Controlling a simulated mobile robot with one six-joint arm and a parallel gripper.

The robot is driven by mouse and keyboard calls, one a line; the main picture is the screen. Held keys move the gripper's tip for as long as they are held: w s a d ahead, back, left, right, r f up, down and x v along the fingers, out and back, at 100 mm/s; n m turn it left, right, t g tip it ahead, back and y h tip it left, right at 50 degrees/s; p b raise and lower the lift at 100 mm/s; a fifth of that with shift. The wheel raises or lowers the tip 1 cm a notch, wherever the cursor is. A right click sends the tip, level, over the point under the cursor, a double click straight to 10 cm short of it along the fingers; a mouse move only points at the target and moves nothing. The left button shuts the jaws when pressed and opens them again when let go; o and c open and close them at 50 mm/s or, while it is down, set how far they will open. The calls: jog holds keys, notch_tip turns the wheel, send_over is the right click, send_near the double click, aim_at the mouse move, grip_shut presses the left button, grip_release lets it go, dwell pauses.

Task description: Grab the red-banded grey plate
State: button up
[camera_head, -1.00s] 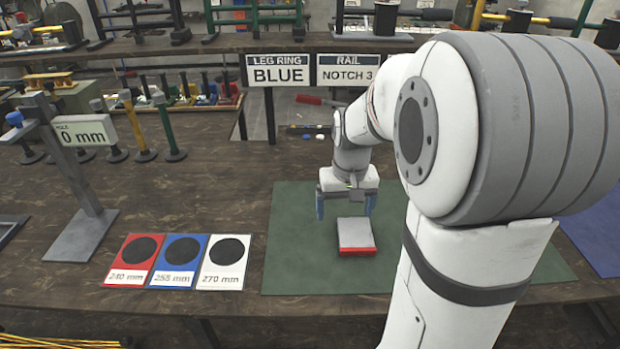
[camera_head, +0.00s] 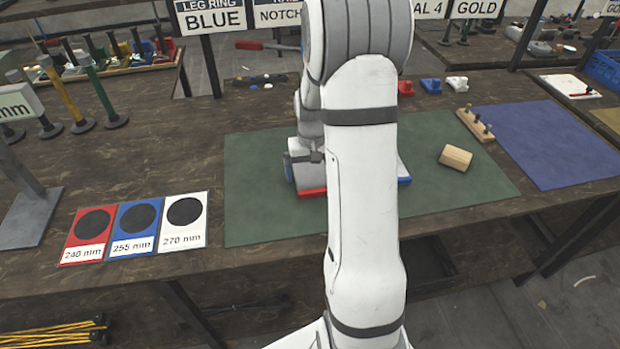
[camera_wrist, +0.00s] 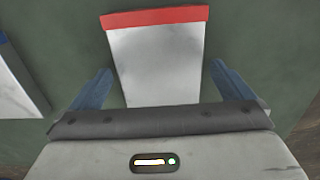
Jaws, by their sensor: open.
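The red-banded grey plate lies flat on the green mat (camera_head: 250,215). In the head view only its red edge (camera_head: 312,193) shows, the rest hidden by my arm. In the wrist view the grey plate (camera_wrist: 157,60) shows with its red band at the far end. My gripper (camera_wrist: 158,85) is open, with one blue finger on each side of the plate and a gap to each. In the head view my gripper is mostly hidden behind my arm; one blue finger (camera_head: 289,168) shows.
A blue-banded plate (camera_head: 404,181) lies to the right, partly behind my arm; it also shows at the wrist view's left edge (camera_wrist: 15,85). A wooden block (camera_head: 455,157) and a pegged wooden strip (camera_head: 475,124) are farther right. Colored 240, 255 and 270 mm cards (camera_head: 136,228) lie left.

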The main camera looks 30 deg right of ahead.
jog(key=shift+f, duration=0.25)
jog(key=shift+c, duration=0.4)
jog(key=c, duration=1.3)
